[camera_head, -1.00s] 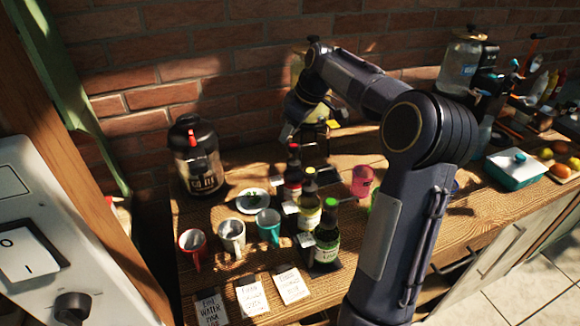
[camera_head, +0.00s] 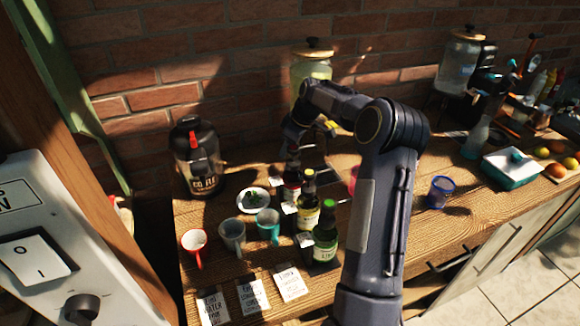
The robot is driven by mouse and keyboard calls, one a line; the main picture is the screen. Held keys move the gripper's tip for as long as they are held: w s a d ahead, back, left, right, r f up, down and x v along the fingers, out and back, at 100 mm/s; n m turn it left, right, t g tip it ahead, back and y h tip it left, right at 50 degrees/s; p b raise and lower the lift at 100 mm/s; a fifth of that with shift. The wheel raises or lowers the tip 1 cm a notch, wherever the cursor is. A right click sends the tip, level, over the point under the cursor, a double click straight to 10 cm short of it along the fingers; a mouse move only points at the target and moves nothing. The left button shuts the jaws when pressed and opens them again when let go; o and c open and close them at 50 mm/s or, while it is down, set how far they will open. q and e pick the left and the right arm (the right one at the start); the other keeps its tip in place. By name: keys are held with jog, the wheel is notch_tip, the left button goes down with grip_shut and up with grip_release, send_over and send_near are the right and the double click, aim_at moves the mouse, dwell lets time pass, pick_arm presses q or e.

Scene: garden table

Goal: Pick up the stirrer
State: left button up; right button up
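I cannot make out the stirrer in this view; it may be hidden behind my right arm or the bottles. My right gripper (camera_head: 291,160) points down over the back of the table, just behind the row of bottles (camera_head: 307,205). Its fingertips are too dark and partly covered to tell whether they are open or shut. My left gripper is not in view.
A red mug (camera_head: 194,243), a grey mug (camera_head: 232,236) and a teal mug (camera_head: 268,226) stand left of the bottles, near a small plate (camera_head: 253,200). A black-lidded jug (camera_head: 195,160) stands behind.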

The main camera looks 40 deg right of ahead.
grip_shut()
dwell(0.3)
